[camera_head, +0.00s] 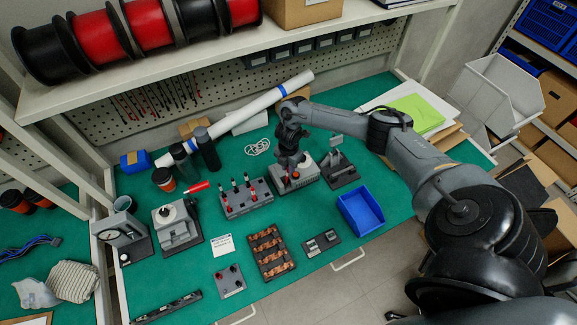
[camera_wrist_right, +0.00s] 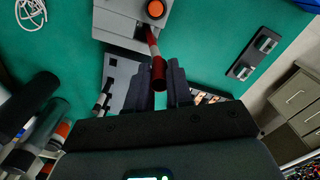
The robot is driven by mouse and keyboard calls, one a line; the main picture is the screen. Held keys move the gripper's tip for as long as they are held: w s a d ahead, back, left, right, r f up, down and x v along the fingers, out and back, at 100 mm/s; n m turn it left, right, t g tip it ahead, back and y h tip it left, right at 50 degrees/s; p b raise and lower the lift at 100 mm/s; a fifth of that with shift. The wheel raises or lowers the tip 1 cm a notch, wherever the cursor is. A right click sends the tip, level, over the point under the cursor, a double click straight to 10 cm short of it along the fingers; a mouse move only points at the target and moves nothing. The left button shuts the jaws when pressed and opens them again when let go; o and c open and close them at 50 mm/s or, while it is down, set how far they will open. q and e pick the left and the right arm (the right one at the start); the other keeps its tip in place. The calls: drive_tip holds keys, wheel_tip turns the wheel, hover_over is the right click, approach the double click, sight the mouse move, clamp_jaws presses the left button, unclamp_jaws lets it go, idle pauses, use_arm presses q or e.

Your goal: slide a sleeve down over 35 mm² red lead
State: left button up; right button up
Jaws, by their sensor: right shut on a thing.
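My right gripper (camera_head: 290,165) points down over a grey bench unit (camera_head: 310,180) with an orange button. In the right wrist view the gripper (camera_wrist_right: 160,88) is shut on a short, thick dark-red sleeve (camera_wrist_right: 158,74) between its fingertips. Beyond the sleeve is a thinner red and whitish lead (camera_wrist_right: 153,42), in line with it and running to the grey unit (camera_wrist_right: 125,22). I cannot tell how far the lead reaches inside the sleeve. A grey rack (camera_head: 247,198) left of the unit holds several upright red and black pieces. My left gripper is out of view.
A blue bin (camera_head: 361,211) and a dark stand (camera_head: 339,170) are right of the unit. A tray of copper parts (camera_head: 269,252) lies in front. Dark bottles (camera_head: 207,149) and a long white tube (camera_head: 240,115) are behind. Green mat shows between items.

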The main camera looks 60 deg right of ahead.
drive_tip(key=shift+f, duration=0.3)
drive_tip(key=shift+f+b, duration=0.3)
drive_tip(key=shift+b, duration=0.1)
drive_tip(key=shift+f, duration=0.15)
idle(0.7)
drive_tip(key=o, duration=0.7)
idle(0.4)
